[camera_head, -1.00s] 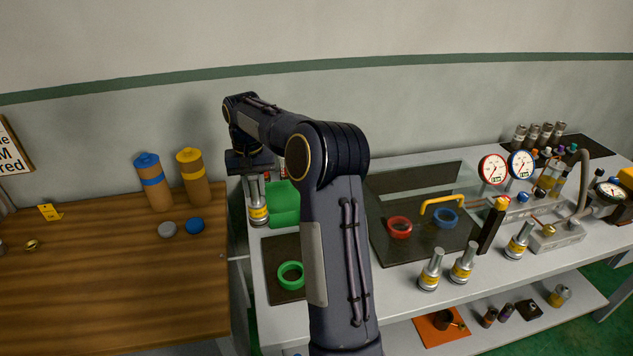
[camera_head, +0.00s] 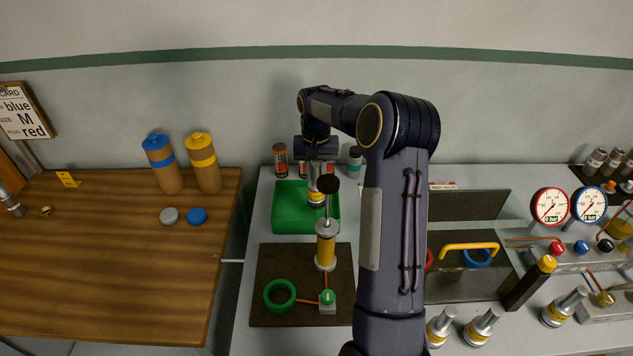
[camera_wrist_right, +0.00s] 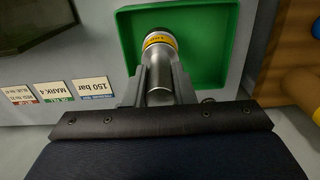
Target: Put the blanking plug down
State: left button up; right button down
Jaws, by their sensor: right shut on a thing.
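The blanking plug (camera_head: 315,195), a silver cylinder with a yellow band and dark end, is in my right gripper (camera_head: 316,172). It is over the green tray (camera_head: 280,227) in the head view. In the right wrist view the gripper's two fingers (camera_wrist_right: 157,88) are shut on the plug's silver shank (camera_wrist_right: 158,75). Its yellow-banded end points into the green tray (camera_wrist_right: 215,75). I cannot tell whether that end touches the tray floor. My left gripper is not in view.
A hand pump (camera_head: 326,245) stands in front of the tray on a dark mat (camera_head: 262,318) with a green ring (camera_head: 279,294). Several cans stand behind the tray, one of them red (camera_head: 280,160). A wooden table (camera_head: 110,270) is at left; gauges (camera_head: 550,206) are at right.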

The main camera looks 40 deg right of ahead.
notch_tip(320, 180, down, 3)
jog(key=shift+f+p, duration=0.15)
jog(key=shift+p, duration=0.25)
jog(key=shift+f, duration=0.25)
jog(key=shift+f, duration=0.2)
jog(key=c, duration=1.2)
grip_release()
jog(key=shift+r, duration=0.15)
